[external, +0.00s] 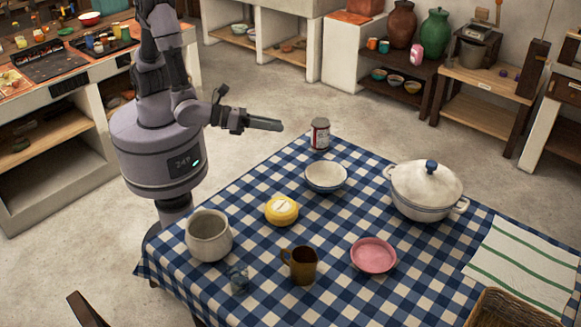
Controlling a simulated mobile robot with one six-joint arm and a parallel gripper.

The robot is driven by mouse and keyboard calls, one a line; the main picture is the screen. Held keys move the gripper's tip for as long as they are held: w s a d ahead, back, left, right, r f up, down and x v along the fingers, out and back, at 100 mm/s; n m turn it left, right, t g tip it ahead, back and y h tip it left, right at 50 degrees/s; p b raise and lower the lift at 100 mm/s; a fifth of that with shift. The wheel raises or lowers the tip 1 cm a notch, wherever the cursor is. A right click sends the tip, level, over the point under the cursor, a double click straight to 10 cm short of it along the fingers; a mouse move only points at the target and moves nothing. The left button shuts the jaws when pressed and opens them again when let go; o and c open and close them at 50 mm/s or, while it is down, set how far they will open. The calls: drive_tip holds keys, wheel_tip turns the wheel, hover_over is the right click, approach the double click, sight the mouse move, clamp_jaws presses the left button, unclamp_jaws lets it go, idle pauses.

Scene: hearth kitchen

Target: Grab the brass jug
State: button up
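The brass jug (303,266) stands upright on the blue-checked tablecloth near the front of the table, its handle toward the left. It is dark brownish-gold. My gripper (280,125) is above the far left edge of the table, pointing right, well apart from the jug and higher than it. The fingers show side-on as one grey shape, so I cannot tell whether they are open or shut. Nothing is visible hanging from them.
Around the jug are a grey pot (209,236), a small glass (239,281), a yellow lidded dish (282,210) and a pink dish (373,254). Farther back stand a bowl (326,177), a can (320,134) and a white lidded pot (425,190). A wicker basket (510,308) sits front right.

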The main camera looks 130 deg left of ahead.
drive_tip(key=w+d+f+m+t+h+p, duration=0.1)
drive_tip(key=w+d+f+m+t+h, duration=0.25)
drive_tip(key=d+f+m, duration=0.35)
drive_tip(key=m+g+h, duration=0.1)
drive_tip(key=m+h, duration=0.3)
drive_tip(key=h, duration=0.4)
approach(282, 250)
drive_tip(key=x, duration=0.1)
drive_tip(key=b+x, duration=0.2)
drive_tip(key=shift+d+f+y, duration=0.2)
drive_tip(key=shift+d+y, duration=0.05)
drive_tip(key=b+x, duration=0.1)
drive_tip(key=x, duration=0.3)
drive_tip(key=b+x, duration=0.1)
drive_tip(key=x, duration=0.1)
drive_tip(key=shift+w+a+r+b, duration=0.1)
drive_tip(key=shift+a+r+b, duration=0.15)
drive_tip(key=shift+a+b, duration=0.15)
clamp_jaws()
drive_tip(key=shift+r, duration=0.1)
